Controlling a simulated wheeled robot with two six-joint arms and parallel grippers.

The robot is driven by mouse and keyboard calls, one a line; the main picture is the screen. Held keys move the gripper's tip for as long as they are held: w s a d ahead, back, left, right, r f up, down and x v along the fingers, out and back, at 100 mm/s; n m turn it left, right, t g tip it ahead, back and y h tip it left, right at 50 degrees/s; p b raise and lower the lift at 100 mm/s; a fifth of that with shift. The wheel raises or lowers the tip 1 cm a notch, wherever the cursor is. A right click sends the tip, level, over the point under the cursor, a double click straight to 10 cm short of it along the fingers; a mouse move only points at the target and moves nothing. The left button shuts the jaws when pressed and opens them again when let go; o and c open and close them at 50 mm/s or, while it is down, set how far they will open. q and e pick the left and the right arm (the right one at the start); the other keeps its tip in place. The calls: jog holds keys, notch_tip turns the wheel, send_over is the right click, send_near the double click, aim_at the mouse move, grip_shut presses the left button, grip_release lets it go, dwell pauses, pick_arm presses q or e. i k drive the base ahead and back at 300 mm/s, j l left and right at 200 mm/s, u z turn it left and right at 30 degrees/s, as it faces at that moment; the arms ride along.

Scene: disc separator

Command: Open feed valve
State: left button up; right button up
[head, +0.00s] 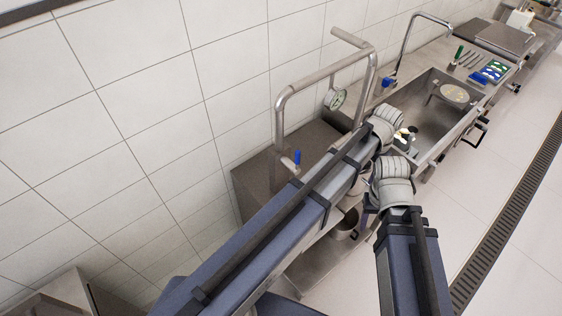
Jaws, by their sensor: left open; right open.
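A blue valve lever (297,157) stands upright on the near leg of a bent steel pipe (281,110) by the tiled wall. A second blue handle (388,82) is on the thinner pipe at the sink's back edge. I cannot tell which one is the feed valve. My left gripper (409,132) is open, small in view past its wrist, over the sink's near end and well to the right of the near lever. My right gripper (402,146) is open just below it, mostly hidden by its own wrist. No held object shows.
The steel sink (434,110) holds a disc on a stand (455,93). Green and blue trays (490,72) and tools lie beyond it. My arms hide much of the separator. The floor (480,190) at right is clear.

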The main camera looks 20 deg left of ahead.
aim_at(297, 170)
jog(key=j+u, duration=0.1)
jog(key=u, duration=0.75)
jog(key=j+u, duration=0.15)
jog(key=u, duration=0.25)
jog(key=i+j+z, duration=0.1)
jog(key=z, duration=0.35)
jog(key=i+j+z, duration=0.1)
jog(key=z, duration=0.35)
